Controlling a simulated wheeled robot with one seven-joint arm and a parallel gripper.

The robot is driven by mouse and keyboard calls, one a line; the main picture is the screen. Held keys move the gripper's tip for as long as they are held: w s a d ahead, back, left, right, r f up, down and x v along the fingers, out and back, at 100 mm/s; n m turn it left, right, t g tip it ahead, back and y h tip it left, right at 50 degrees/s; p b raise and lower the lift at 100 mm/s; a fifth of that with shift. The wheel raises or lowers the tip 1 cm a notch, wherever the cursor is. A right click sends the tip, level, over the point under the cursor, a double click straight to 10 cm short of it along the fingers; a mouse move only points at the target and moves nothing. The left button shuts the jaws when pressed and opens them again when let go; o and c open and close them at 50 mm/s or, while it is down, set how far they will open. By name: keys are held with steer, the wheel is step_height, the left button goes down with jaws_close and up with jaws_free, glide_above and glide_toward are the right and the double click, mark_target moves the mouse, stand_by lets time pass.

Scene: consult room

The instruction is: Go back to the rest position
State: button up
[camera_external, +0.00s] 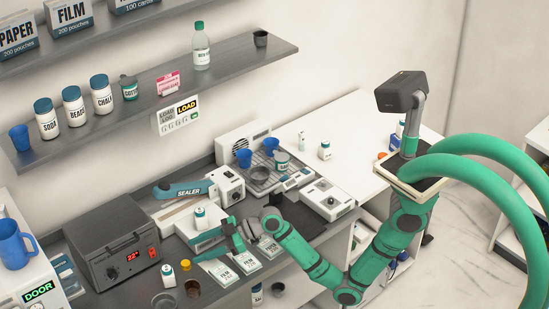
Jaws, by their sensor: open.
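My green arm rises from its mount at the right of the counter, bends low at the counter's front edge and reaches left. My gripper (222,248) is at the arm's left end, low over the front of the dark counter (240,291). It is open, and I see nothing held in it. It is above or beside the white film packets (246,263); whether it touches them I cannot tell. Part of the packets is hidden by the gripper and wrist.
A sealer (184,191), a dark heater box (112,246) and a white bottle (168,275) stand left of the gripper. Blue cups (244,158) stand on a rack behind. The white counter (350,135) at the back right is mostly clear. A shelf (150,87) hangs above.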

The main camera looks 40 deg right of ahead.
steer(key=w+d+r+t+y, duration=0.1)
steer(key=w+d+r+t, duration=0.45)
steer(key=d, duration=0.35)
steer(key=s+a+f+m, duration=0.1)
steer(key=s+a+f, duration=0.15)
steer(key=s, duration=0.45)
steer(key=s+a+f, duration=0.1)
steer(key=s+f, duration=0.2)
steer(key=s, duration=0.5)
steer(key=s+a+f+m, duration=0.1)
steer(key=s+a+f, duration=0.15)
steer(key=s, duration=0.45)
steer(key=s+d+f+m, duration=0.4)
steer(key=s+f+m, duration=0.2)
steer(key=m, duration=0.2)
steer(key=d+f+m+t+h, duration=0.1)
steer(key=d+f+m+h, duration=0.25)
steer(key=d, duration=0.75)
steer(key=d+f+m+t+h, duration=0.1)
steer(key=d+f+m+h, duration=0.25)
steer(key=d, duration=0.75)
steer(key=s+d+n+t+h, duration=0.1)
steer(key=s+d+h, duration=0.2)
steer(key=d, duration=0.5)
steer(key=s+d+r+n+t+h, duration=0.1)
steer(key=s+d+n+h, duration=0.1)
steer(key=d, duration=0.7)
steer(key=shift+s+h, duration=0.55)
steer(key=shift+h, duration=0.45)
